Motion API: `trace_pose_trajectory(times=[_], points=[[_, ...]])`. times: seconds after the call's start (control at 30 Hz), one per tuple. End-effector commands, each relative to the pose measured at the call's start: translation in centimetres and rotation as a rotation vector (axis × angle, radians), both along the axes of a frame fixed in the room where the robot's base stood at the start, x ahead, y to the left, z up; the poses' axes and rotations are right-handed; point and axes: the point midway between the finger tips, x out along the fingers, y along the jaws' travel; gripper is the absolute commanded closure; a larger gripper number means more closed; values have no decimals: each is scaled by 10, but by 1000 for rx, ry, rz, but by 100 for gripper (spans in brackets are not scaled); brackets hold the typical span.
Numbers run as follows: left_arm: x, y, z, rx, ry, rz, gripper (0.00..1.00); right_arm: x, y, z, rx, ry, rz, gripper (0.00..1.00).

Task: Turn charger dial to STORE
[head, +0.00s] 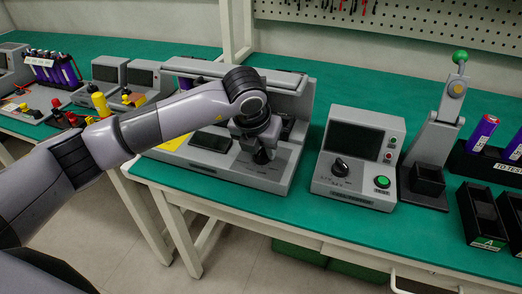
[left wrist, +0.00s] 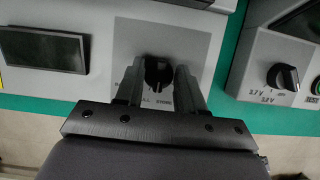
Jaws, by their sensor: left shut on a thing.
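The charger (head: 285,185) is a wide grey unit on the green bench, mid-picture in the head view. My left gripper (head: 262,155) reaches down onto its sloped front panel and hides the dial there. In the left wrist view, the black charger dial (left wrist: 158,72) sits between the two fingers of my left gripper (left wrist: 157,78), which is shut on it. Small printed labels lie below the dial, partly covered by the fingers; one at the lower right seems to read STORE. I cannot tell where the dial points. My right gripper is not in view.
A grey tester (head: 362,150) with its own black knob (head: 340,167) and green button stands right of the charger. Further right are a lever press (head: 435,135) and black trays (head: 481,213). Other grey units and batteries stand at the left. Green bench shows between devices.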

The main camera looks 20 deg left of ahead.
Motion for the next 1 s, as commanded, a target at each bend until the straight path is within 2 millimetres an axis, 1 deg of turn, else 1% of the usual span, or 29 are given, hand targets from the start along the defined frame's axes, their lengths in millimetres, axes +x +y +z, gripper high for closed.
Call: trace_pose_trajectory(times=[0.03,0.2,0.43,0.7,1.0], points=[[0,-1,-1,0,-2,40,92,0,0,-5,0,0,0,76],[0,-1,-1,-1,-2,171,92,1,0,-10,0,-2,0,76],[0,-1,0,-2,0,296,92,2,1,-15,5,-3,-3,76],[0,-1,1,-1,0,363,92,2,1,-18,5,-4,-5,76],[0,-1,1,-2,0,372,92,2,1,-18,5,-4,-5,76]])
